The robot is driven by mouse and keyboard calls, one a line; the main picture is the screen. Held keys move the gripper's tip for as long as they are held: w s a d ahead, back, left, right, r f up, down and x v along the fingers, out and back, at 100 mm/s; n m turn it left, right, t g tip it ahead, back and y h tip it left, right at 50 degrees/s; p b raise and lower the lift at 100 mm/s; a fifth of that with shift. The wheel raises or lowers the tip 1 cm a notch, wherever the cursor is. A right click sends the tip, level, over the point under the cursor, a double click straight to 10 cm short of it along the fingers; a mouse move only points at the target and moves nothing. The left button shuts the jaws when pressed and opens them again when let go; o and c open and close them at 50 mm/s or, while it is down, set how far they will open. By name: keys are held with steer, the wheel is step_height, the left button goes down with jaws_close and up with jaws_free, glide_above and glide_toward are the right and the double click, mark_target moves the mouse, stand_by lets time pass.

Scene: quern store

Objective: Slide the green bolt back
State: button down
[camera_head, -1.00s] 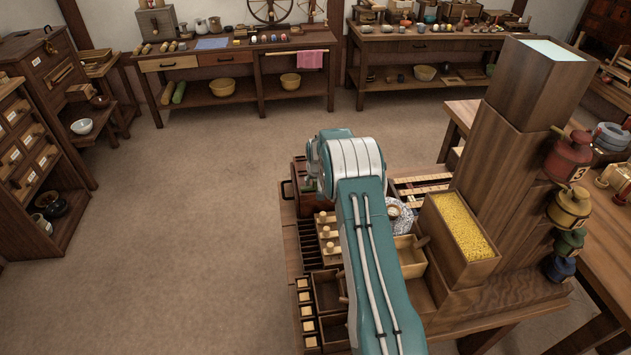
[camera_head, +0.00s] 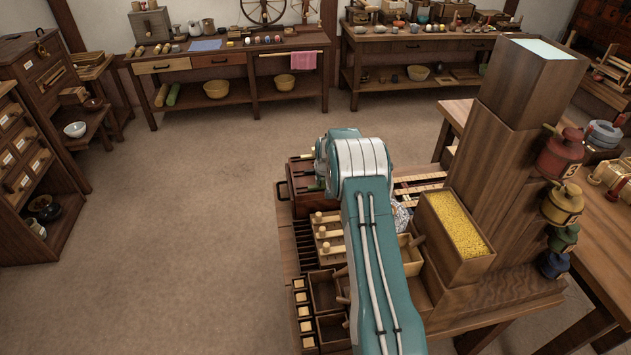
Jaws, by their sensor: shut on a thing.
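A dark wooden box (camera_head: 301,203) with a dark handle on its left side stands at the far end of the bench in front of me. Rod-like pieces show along its top, and a small green piece (camera_head: 314,188), perhaps the green bolt, shows just left of my arm. My teal and white arm reaches forward over the bench and covers the box's right side. My gripper is hidden behind the arm's end, so its hold and its place on the bolt do not show.
Left of my arm are wooden pegs (camera_head: 322,232) and small compartments (camera_head: 323,291). To the right, a bin of yellow grain (camera_head: 456,224) stands against a tall wooden column (camera_head: 506,165) hung with coloured pots (camera_head: 560,155). Open floor (camera_head: 190,220) lies to the left.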

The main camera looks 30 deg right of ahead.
steer(key=shift+d, duration=0.15)
steer(key=c, duration=0.7)
jaws_free()
steer(key=shift+o, duration=0.5)
steer(key=shift+d+f, duration=0.1)
steer(key=shift+d, duration=0.1)
steer(key=v, duration=1.2)
